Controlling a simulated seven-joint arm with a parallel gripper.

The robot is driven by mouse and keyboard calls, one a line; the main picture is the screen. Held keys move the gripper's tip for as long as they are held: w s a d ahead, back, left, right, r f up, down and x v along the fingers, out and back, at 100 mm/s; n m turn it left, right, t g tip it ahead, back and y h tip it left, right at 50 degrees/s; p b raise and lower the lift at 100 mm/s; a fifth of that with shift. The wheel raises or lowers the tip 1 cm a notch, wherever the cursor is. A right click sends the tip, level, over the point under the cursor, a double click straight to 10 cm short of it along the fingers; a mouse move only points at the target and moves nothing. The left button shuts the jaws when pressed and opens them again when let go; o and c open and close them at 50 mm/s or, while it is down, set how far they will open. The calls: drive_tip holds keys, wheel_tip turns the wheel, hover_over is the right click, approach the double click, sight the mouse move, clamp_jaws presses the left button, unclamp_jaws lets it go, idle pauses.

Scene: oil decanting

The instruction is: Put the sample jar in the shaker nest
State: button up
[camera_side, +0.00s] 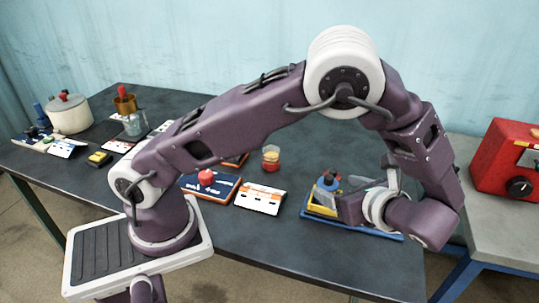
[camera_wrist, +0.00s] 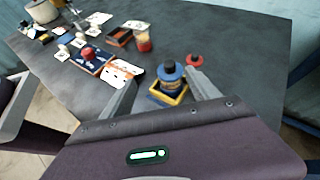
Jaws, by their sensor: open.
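My gripper (camera_side: 360,190) is open and empty, low over the right part of the table. In the wrist view its two fingers (camera_wrist: 162,77) stand wide apart. A dark jar with a blue cap (camera_wrist: 172,72) shows upright between them, apart from both; its cap also shows in the side view (camera_side: 328,181). A square yellow holder (camera_wrist: 158,97) surrounds the jar's base, on a blue tray (camera_side: 310,211). A clear jar with red and yellow contents (camera_side: 271,158) stands upright further left. I cannot tell which jar is the sample jar or whether the yellow holder is the shaker nest.
A red knob-like part (camera_wrist: 194,60) is close by the right finger. A board with a red knob (camera_side: 206,177) and a white card (camera_side: 260,198) lie left of the tray. A red box (camera_side: 510,160) stands on the right bench. The table's middle back is clear.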

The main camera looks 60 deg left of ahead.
drive_tip(key=s+a+r+n+g+h, duration=0.1)
drive_tip(key=s+a+r+n+h, duration=0.3)
drive_tip(key=s+r+n+h, duration=0.45)
drive_tip(key=s+d+r+n+t+h, duration=0.2)
drive_tip(key=s+r+n+t, duration=0.3)
drive_tip(key=s+n, duration=0.5)
wheel_tip(320, 180, up, 2)
drive_tip(key=shift+s+r+h, duration=0.2)
drive_tip(key=shift+s+h, duration=0.65)
drive_tip(key=shift+s, duration=0.25)
